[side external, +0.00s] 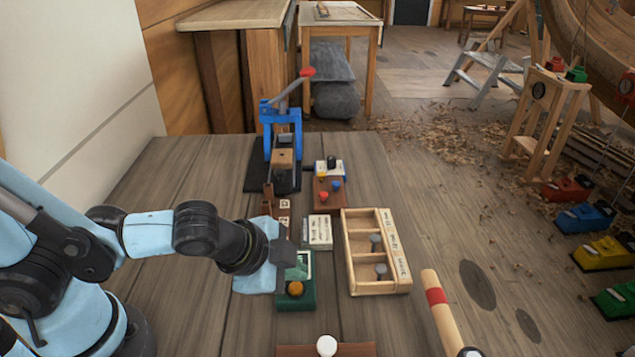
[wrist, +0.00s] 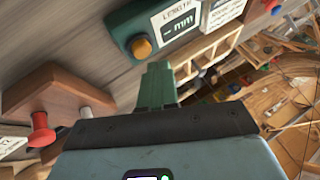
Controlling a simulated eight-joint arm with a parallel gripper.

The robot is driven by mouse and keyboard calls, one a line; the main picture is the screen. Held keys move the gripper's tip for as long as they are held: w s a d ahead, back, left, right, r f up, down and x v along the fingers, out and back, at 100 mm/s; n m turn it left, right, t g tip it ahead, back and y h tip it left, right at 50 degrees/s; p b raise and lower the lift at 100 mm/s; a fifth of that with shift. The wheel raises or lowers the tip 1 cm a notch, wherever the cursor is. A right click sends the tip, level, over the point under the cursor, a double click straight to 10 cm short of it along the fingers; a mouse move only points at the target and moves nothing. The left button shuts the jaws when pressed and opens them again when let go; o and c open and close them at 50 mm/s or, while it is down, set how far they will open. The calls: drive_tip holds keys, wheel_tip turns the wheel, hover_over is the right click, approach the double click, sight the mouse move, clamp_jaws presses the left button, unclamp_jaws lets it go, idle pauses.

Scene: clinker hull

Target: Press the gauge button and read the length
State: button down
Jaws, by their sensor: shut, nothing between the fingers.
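The green gauge (side external: 306,303) sits on the bench in the side external view, with a round orange button (side external: 295,288) on its near end. Its screen is partly hidden behind my gripper (side external: 284,263). In the wrist view, the gauge (wrist: 122,27) shows its orange button (wrist: 141,47) and a white display (wrist: 179,23) with "LENGTH" and what looks like a dash before "mm", no digits. My gripper (wrist: 157,72) is shut and empty, its green fingers just below the button in that picture. A gap shows between fingertips and button.
A wooden divided tray (side external: 375,289) with labels and grey pegs lies to the right of the gauge. A blue clamp press (side external: 281,135) with a red-tipped lever stands at the back. A white-knobbed brown board (side external: 345,350) is at the front.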

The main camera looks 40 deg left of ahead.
sight(294, 289)
drive_tip(key=shift+f, duration=0.15)
drive_tip(key=shift+f, duration=0.3)
drive_tip(key=shift+f, duration=0.45)
idle(0.9)
idle(0.3)
drive_tip(key=shift+r, duration=0.9)
drive_tip(key=shift+r, duration=2.5)
